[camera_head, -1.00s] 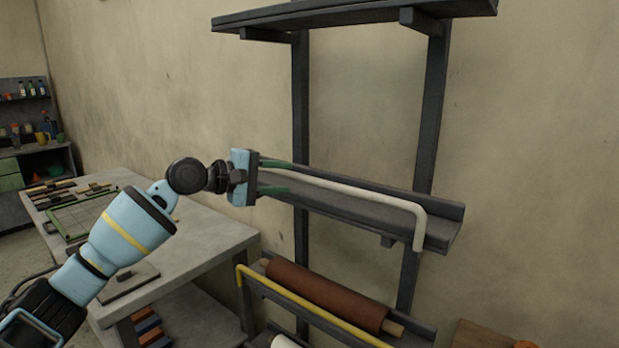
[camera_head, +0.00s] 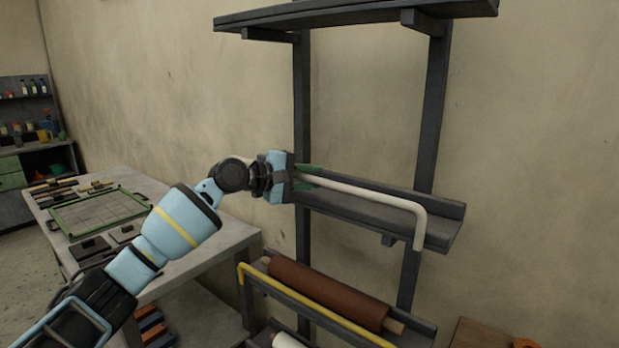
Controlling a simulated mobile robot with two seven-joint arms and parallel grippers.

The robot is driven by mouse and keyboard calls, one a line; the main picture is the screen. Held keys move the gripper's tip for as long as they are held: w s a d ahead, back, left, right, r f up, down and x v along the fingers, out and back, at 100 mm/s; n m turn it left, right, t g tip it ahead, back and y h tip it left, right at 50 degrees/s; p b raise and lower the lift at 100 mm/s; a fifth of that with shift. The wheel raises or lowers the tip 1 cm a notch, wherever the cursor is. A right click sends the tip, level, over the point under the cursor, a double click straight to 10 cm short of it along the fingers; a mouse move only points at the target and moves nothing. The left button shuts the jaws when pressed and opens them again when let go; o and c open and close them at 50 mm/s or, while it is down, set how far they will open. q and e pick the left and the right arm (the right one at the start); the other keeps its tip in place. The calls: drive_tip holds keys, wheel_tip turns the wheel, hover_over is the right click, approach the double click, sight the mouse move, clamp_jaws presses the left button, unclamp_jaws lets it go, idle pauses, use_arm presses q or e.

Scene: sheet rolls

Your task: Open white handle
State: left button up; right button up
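The white handle (camera_head: 375,193) is a long rod along the front of the middle dark shelf (camera_head: 447,231). It bends down at its right end. Its left part runs behind or into my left gripper (camera_head: 306,178). This gripper is at the rod's left end, with green fingers pointing right along the rod. The fingers are foreshortened and partly hidden by the pale blue gripper body, so I cannot tell whether they are closed on the rod. My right gripper is not in view.
Below is a brown roll (camera_head: 325,291) on a lower rack with a yellow bar (camera_head: 318,307). A grey table (camera_head: 222,240) with a green-framed grid (camera_head: 100,211) stands at left. Another dark shelf (camera_head: 350,14) is above. The wall behind is bare.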

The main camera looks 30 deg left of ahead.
use_arm(q)
clamp_jaws()
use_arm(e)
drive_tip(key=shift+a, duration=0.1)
